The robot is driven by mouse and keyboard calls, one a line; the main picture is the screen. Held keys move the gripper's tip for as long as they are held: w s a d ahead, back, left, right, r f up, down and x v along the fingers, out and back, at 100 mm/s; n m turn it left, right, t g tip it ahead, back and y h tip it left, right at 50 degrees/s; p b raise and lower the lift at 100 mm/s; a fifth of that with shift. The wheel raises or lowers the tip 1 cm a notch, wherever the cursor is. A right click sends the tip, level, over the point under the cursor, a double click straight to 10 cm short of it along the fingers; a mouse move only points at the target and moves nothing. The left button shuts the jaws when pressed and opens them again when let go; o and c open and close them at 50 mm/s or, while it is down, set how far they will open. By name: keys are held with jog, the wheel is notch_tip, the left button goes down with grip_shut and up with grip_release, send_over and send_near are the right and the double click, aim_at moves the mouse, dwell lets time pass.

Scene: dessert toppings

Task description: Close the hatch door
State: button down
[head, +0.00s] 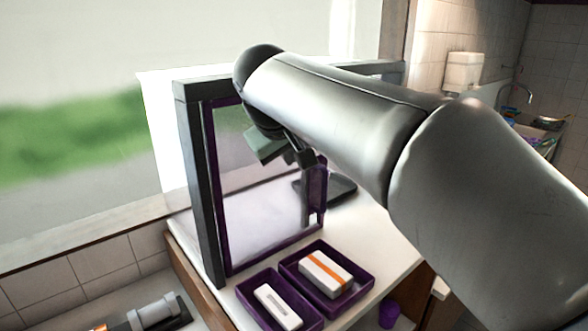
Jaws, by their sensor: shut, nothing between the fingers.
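The hatch door is a clear panel with a purple frame (213,190), standing upright inside a dark grey outer frame (192,160). Its lower edge seems to angle away from the outer frame, so it looks partly open, but my arm hides much of the right side. A purple handle (318,188) is on the door's right edge. My gripper (306,158) is shut and empty, pointing down by the door's upper right, just above the handle. I cannot tell whether it touches the door.
A purple cup (389,314) is at the lower right. A window is behind.

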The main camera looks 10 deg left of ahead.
aim_at(297, 174)
jog(key=p+x, duration=0.1)
jog(key=x, duration=0.3)
jog(key=p+x, duration=0.1)
jog(key=x, duration=0.4)
jog(key=shift+w+d+f, duration=0.2)
jog(key=shift+w+d, duration=0.05)
jog(key=shift+w+d+r+p, duration=0.15)
jog(key=shift+w+d+p, duration=0.25)
jog(key=shift+w+d, duration=0.2)
jog(key=shift+w+d+r+p, duration=0.2)
jog(key=shift+w+d+p, duration=0.2)
jog(key=shift+w+d, duration=0.35)
jog(key=shift+w, duration=0.1)
